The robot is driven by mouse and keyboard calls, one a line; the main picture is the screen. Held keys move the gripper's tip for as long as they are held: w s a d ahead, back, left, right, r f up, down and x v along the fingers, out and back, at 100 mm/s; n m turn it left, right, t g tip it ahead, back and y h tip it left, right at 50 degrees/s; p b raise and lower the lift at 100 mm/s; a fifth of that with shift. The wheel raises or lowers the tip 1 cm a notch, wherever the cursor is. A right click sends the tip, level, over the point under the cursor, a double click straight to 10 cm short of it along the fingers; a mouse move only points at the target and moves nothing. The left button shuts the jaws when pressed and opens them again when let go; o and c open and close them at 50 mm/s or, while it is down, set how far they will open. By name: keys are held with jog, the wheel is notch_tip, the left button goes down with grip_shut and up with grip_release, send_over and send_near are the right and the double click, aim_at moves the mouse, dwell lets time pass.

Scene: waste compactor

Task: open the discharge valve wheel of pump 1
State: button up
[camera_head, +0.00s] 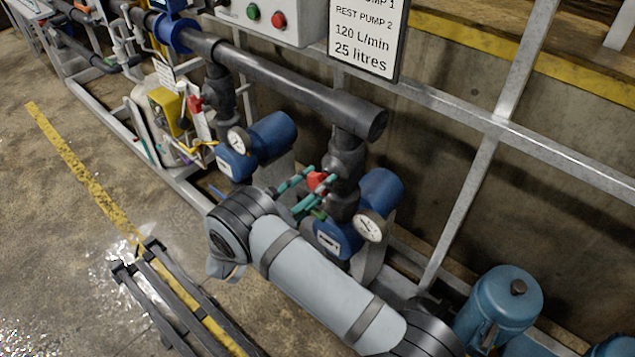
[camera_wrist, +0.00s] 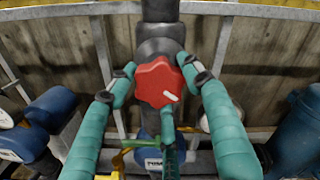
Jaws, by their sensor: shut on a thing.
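A red lobed valve wheel (camera_wrist: 158,83) with a white pointer mark sits on a dark grey vertical pipe in the middle of the wrist view. The mark points to the lower right. In the head view the wheel (camera_head: 317,180) is partly hidden behind my fingers. My gripper (camera_wrist: 156,68), with teal fingers, is shut on the wheel, one finger at each side; it also shows in the head view (camera_head: 305,186). Below the wheel is a blue pump (camera_head: 335,238) with a white plate, too small to read surely.
A second blue pump (camera_head: 262,140) stands to the left. A pressure gauge (camera_head: 370,226) sits close by the gripped valve. A thick dark pipe (camera_head: 290,85) runs above. Grey frame rails stand behind, and a blue canister (camera_head: 500,300) stands at right.

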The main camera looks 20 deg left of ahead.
jog(key=n, duration=0.4)
jog(key=n+p, duration=0.1)
jog(key=n, duration=0.1)
jog(key=shift+s+d+f, duration=0.15)
jog(key=shift+d+f, duration=0.1)
jog(key=shift+n, duration=0.3)
jog(key=o, duration=1.1)
jog(key=shift+r, duration=0.2)
jog(key=shift+o, duration=0.2)
